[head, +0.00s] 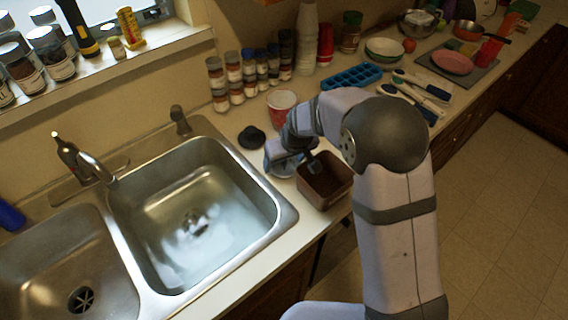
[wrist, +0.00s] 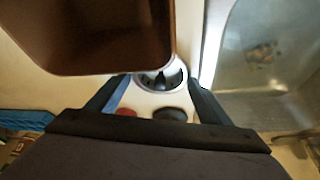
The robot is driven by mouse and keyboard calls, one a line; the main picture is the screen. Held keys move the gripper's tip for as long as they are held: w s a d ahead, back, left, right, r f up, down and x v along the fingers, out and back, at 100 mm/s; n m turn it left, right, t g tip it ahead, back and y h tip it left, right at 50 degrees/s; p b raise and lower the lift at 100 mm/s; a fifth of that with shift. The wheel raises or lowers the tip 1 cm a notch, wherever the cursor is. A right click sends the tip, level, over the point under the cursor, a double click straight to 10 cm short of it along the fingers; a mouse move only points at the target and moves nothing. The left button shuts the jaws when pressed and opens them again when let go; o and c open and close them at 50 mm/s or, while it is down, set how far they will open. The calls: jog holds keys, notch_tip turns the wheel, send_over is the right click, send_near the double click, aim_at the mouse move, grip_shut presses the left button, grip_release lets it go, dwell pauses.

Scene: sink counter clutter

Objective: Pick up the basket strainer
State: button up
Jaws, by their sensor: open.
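The basket strainer (wrist: 172,74) is a round piece with a pale metal rim and a dark middle. In the wrist view it lies on the counter, ahead of and between the two fingertips of my gripper (wrist: 159,80). The fingers are apart and nothing is held. Whether the fingers are level with the strainer, I cannot tell. In the head view my gripper (head: 284,155) is low over the counter, right of the sink, and my arm hides much of this spot.
A brown open box (head: 325,180) stands close beside my gripper, and it looms large in the wrist view (wrist: 90,35). The sink (head: 195,220) is on the other side. A black round lid (head: 252,137) and a red cup (head: 281,107) are behind. Jars stand along the wall.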

jog(key=shift+w+f, duration=0.15)
jog(key=shift+f, duration=0.15)
jog(key=c, duration=0.7)
jog(key=shift+o, duration=0.2)
